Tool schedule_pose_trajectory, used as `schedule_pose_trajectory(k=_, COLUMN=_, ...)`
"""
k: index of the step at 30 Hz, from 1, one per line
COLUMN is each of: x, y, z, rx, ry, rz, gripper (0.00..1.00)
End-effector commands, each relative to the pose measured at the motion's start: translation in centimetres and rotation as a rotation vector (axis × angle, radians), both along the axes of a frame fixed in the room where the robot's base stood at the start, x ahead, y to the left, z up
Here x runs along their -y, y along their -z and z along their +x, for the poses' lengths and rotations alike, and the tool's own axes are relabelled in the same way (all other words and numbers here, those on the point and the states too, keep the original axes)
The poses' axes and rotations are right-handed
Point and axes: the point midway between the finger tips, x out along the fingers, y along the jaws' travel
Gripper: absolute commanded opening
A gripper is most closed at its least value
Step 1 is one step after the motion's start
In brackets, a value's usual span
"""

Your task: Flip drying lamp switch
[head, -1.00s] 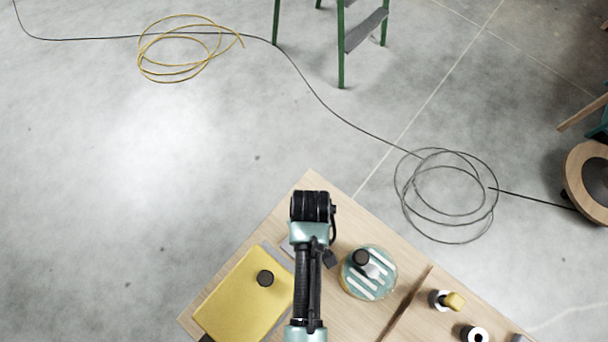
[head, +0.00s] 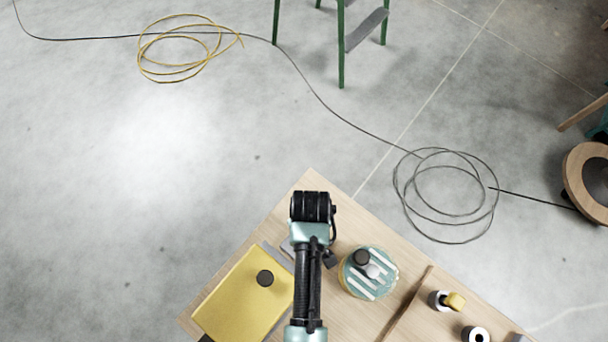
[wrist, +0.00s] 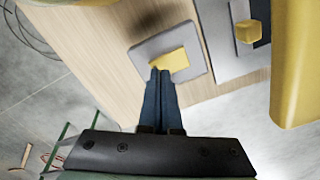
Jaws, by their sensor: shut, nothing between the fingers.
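In the wrist view, a yellow switch piece (wrist: 170,62) sits on a light grey square plate (wrist: 192,66) with rounded corners on the wooden surface. I take it to be the drying lamp switch. My gripper (wrist: 160,72) is shut and empty, its two dark blue fingers together. The fingertips are at the near edge of the yellow piece and overlap it in the picture; I cannot tell if they touch. In the head view my arm covers this area, and the gripper and switch cannot be made out there.
A yellow box (head: 238,300) with a black knob is left of my arm on the wooden table (head: 312,180). A striped teal round item (head: 368,285) stands to the right. In the wrist view, a small yellow cube (wrist: 249,32) sits on a metal plate beside a large yellow body (wrist: 295,60).

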Motion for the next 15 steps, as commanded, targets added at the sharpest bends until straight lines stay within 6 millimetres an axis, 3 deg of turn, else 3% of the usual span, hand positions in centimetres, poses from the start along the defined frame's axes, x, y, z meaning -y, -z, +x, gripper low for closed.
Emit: schedule_pose_trajectory(k=15, x=0.00, y=0.85, z=0.01, rx=0.000, ry=0.000, rz=0.000, gripper=0.00)
